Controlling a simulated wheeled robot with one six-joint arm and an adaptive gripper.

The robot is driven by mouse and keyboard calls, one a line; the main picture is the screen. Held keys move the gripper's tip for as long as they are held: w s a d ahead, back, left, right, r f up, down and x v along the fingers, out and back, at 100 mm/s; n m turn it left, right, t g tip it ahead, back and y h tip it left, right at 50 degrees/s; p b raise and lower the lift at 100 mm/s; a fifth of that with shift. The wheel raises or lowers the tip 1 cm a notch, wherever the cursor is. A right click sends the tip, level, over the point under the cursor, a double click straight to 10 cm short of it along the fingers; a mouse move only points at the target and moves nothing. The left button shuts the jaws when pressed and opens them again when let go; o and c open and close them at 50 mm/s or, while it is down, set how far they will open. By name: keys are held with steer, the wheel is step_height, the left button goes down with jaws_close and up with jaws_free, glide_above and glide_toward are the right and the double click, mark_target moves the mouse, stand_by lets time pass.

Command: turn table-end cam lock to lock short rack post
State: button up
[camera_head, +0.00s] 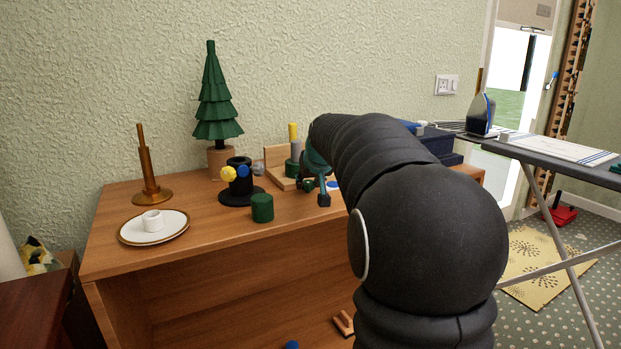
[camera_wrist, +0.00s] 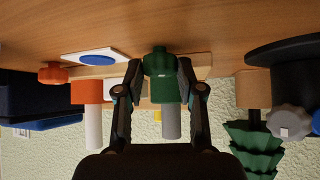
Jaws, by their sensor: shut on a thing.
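A wooden rack (camera_head: 277,157) stands at the back of the desk, partly hidden by my arm. A green cam lock (camera_wrist: 160,66) shows in the wrist view, on a green collar around a grey post (camera_wrist: 171,123). In the wrist view, which looks upside down, my gripper (camera_wrist: 160,72) has one finger on each side of the green lock and is shut on it. An orange knob (camera_wrist: 53,73) and an orange block (camera_wrist: 87,92) with a white post (camera_wrist: 94,129) sit to the left. I cannot tell the lock's angle. In the head view my arm hides much of the rack.
A black stand (camera_head: 239,188) with yellow and blue knobs and a green cylinder (camera_head: 262,207) stand left of the rack. A potted toy tree (camera_head: 218,110), a candlestick (camera_head: 148,170) and a plate (camera_head: 133,231) are further left. A dark blue box (camera_head: 440,144) is on the right.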

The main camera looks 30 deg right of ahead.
steer(key=m+h, duration=0.2)
steer(key=m, duration=0.1)
steer(key=shift+w+a+f+g+b, duration=0.1)
steer(key=shift+w+a+g+b, duration=0.05)
steer(key=shift+a+g+b, duration=0.2)
steer(key=shift+m+g+h+b, duration=0.55)
steer(key=shift+m+h+b, duration=0.35)
steer(key=shift+m, duration=0.3)
steer(key=o, duration=1.1)
steer(key=shift+o, duration=0.2)
steer(key=v, duration=1.2)
steer(key=shift+a, duration=0.15)
steer(key=shift+w, duration=0.1)
